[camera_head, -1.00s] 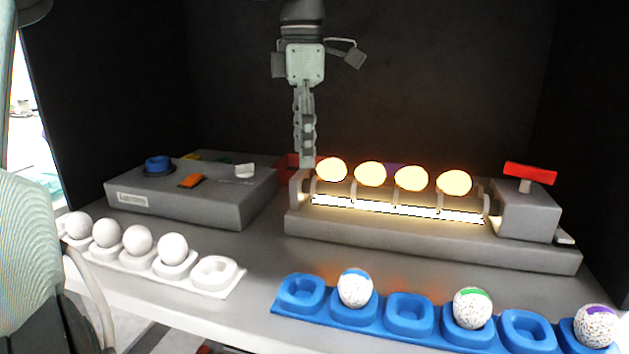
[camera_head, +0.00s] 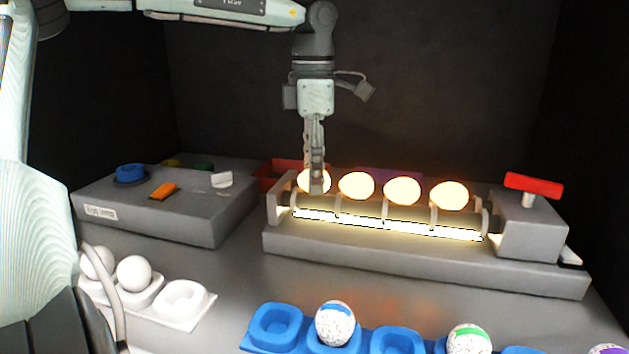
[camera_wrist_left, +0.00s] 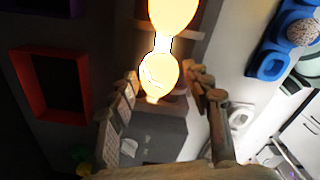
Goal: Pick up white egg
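Several egg-shaped objects glow warm yellow in a row on the lit grey device (camera_head: 420,262). My left gripper (camera_head: 316,186) points down at the leftmost glowing egg (camera_head: 302,183) and partly covers it in the head view. In the left wrist view, the open fingers (camera_wrist_left: 165,82) stand on either side of this egg (camera_wrist_left: 155,76); whether they touch it I cannot tell. The glow hides the egg's own colour. Plain white eggs (camera_head: 134,273) sit in the white tray (camera_head: 197,314) at lower left. My right gripper is not in view.
A blue tray (camera_head: 256,346) with speckled, colour-capped eggs (camera_head: 335,323) lies at the front. A grey control box (camera_head: 150,215) with a blue knob stands left. A red bin (camera_head: 268,177) is behind the device. A red handle (camera_head: 534,185) rises at its right end.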

